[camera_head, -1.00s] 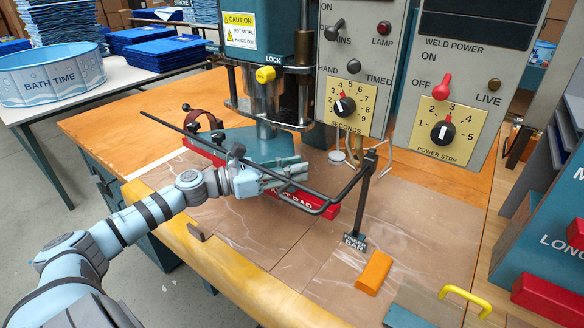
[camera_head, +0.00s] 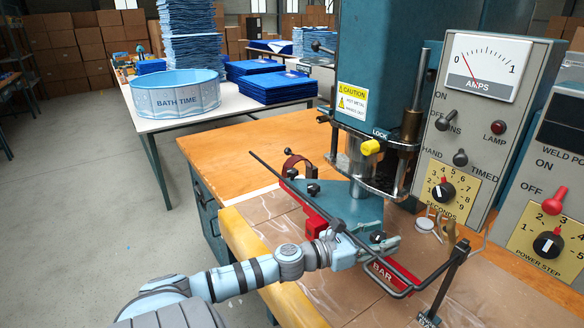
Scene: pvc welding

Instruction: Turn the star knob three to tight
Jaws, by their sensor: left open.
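A teal plate (camera_head: 345,205) under the press head carries several small black knobs: one at the back left (camera_head: 292,173), one in the middle (camera_head: 313,189), one nearer the front (camera_head: 338,226) and one at the front right (camera_head: 377,237). No number shows on them, so I cannot tell which is star knob three. My left gripper (camera_head: 385,246) is open at the plate's front right corner, right beside the front right knob. I cannot tell whether its fingers touch that knob. Part of the red bar (camera_head: 381,270) shows just below the gripper. My right gripper is out of view.
A thin black rod frame (camera_head: 415,287) runs around the plate's front, close to my left gripper. The yellow lock knob (camera_head: 370,147) and press column stand above the plate. The control panel (camera_head: 470,110) rises at the right. A white table (camera_head: 150,122) holds a Bath Time pool.

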